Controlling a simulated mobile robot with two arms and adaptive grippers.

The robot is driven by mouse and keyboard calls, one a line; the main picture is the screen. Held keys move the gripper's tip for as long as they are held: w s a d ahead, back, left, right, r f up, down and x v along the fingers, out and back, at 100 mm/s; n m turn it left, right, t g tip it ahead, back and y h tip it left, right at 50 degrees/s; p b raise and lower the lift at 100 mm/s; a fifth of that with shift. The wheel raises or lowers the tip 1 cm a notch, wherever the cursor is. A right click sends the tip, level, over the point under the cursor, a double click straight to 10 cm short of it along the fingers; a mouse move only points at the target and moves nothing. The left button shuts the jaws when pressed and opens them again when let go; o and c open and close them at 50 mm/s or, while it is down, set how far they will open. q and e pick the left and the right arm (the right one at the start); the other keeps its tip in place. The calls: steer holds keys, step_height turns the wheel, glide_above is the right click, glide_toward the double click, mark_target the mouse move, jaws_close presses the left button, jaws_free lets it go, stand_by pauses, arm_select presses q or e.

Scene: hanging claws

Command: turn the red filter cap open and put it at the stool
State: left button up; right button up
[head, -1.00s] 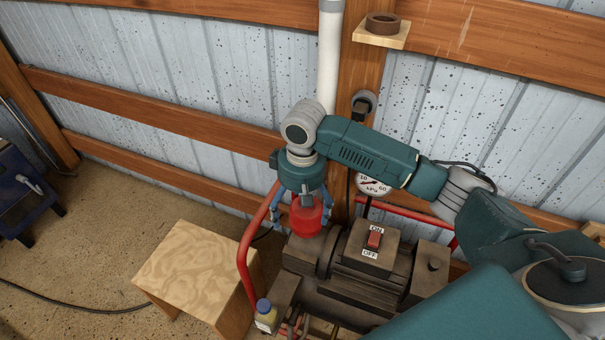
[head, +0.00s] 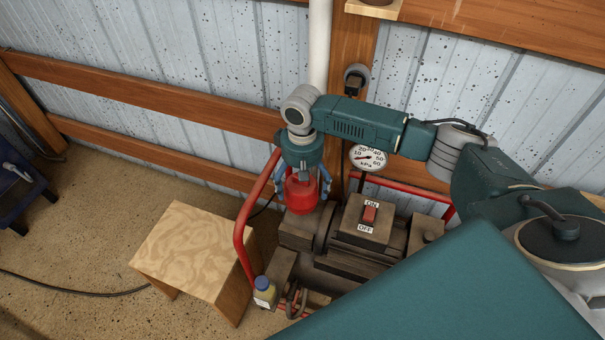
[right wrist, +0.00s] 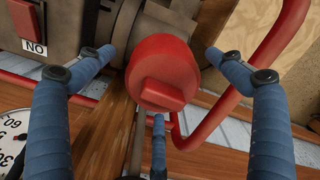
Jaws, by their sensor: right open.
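The red filter cap (head: 301,191) sits on the left end of the dark pump (head: 355,240). In the right wrist view the cap (right wrist: 162,75) shows its raised grip bar facing the camera. My right gripper (head: 302,190) is above the cap, pointing down. In the right wrist view its blue fingers (right wrist: 162,70) are open, standing apart on either side of the cap with gaps visible. The wooden stool (head: 195,250) stands on the floor to the left of the pump, its top bare. My left gripper is not in view.
A red tubular frame (head: 242,235) curves up between stool and pump. A pressure gauge (head: 368,157) and a white pipe (head: 319,50) are behind. The air above the stool is clear.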

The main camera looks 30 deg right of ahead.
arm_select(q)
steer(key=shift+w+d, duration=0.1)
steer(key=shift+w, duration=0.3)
arm_select(e)
steer(key=shift+f, duration=0.35)
steer(key=c, duration=1.3)
steer(key=o, duration=0.4)
steer(key=shift+s+f, duration=0.1)
steer(key=shift+s, duration=0.05)
steer(key=c, duration=1.1)
arm_select(q)
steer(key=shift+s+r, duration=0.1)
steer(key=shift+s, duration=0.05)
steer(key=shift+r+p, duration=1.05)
steer(key=shift+p, duration=0.05)
arm_select(e)
steer(key=shift+r, duration=0.55)
